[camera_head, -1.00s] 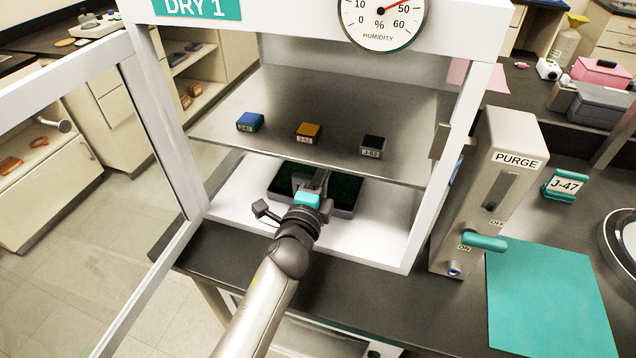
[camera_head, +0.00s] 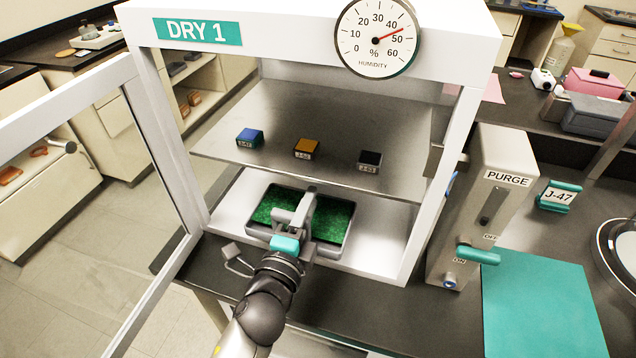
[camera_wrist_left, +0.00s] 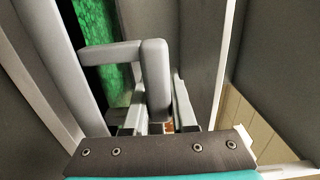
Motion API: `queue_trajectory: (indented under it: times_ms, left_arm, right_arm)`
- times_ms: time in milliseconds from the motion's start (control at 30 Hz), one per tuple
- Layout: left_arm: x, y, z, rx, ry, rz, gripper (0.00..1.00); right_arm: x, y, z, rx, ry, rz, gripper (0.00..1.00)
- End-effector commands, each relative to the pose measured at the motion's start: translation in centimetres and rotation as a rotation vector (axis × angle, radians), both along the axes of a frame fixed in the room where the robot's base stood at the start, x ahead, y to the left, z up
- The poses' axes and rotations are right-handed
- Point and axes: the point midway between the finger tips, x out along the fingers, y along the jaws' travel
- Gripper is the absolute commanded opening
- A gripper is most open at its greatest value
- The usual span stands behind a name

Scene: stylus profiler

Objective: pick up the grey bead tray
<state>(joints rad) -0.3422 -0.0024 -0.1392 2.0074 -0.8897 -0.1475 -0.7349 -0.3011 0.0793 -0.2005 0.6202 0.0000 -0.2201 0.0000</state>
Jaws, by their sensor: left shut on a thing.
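The grey bead tray (camera_head: 348,236) is a dark grey rectangular tray filled with green beads, in the lower bay of the DRY 1 cabinet. A light grey handle stands up over its middle. In the left wrist view the handle (camera_wrist_left: 157,80) runs down between the fingers, with green beads behind it. My left gripper (camera_head: 303,224) is shut on this handle at the tray's front side; it also shows in the left wrist view (camera_wrist_left: 158,116). Whether the tray is clear of the cabinet floor I cannot tell. My right gripper is not in view.
A shelf (camera_head: 330,150) above the tray carries a blue block (camera_head: 249,138), an orange block (camera_head: 306,148) and a black block (camera_head: 370,161). The glass door (camera_head: 150,190) stands open on the left. The purge unit (camera_head: 485,205) stands right of the cabinet.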

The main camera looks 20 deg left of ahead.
Motion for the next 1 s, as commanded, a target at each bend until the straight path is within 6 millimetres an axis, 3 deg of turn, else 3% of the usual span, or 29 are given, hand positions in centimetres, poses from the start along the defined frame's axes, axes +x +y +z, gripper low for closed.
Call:
queue_trajectory:
  times_ms: [200, 400, 633, 1000]
  left_arm:
    - [-4.4, 0.1, -0.1, -0.002, -0.001, 0.001, 0.00]
    - [-7.1, 0.1, 0.0, -0.001, -0.003, 0.001, 0.00]
    - [-8.6, 0.2, 0.1, 0.001, -0.003, 0.000, 0.00]
    - [-8.8, 0.1, 0.2, 0.001, -0.005, 0.000, 0.00]
  right_arm:
    - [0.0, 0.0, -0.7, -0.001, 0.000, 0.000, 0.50]
    - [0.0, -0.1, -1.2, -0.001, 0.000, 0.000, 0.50]
    - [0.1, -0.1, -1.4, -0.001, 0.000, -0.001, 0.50]
    - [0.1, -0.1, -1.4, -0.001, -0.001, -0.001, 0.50]
